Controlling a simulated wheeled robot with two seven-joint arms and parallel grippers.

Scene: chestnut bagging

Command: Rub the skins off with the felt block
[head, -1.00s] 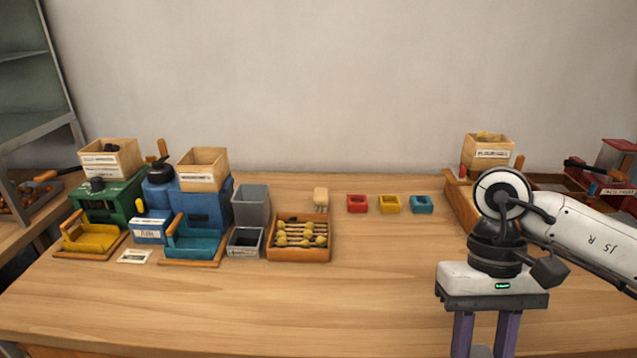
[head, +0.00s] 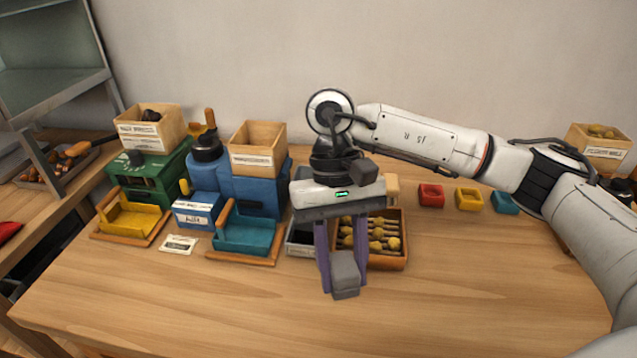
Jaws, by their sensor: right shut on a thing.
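My right gripper (head: 343,278) comes in from the right and points down. Its purple fingers are shut on a grey block (head: 346,270), which looks like the felt block. The block is in front of the wooden tray (head: 386,264), over its left side in the picture; I cannot tell how high it hangs. The tray holds several yellowish chestnuts (head: 376,246) in rows on dark slats. The gripper hides the tray's left part. My left gripper is not in view.
Left of the tray is a small grey bin (head: 300,247), partly hidden. Blue (head: 268,195) and green (head: 163,172) machines stand further left. Red (head: 431,196), yellow (head: 469,199) and teal (head: 505,203) cups stand at the back right. The table front is clear.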

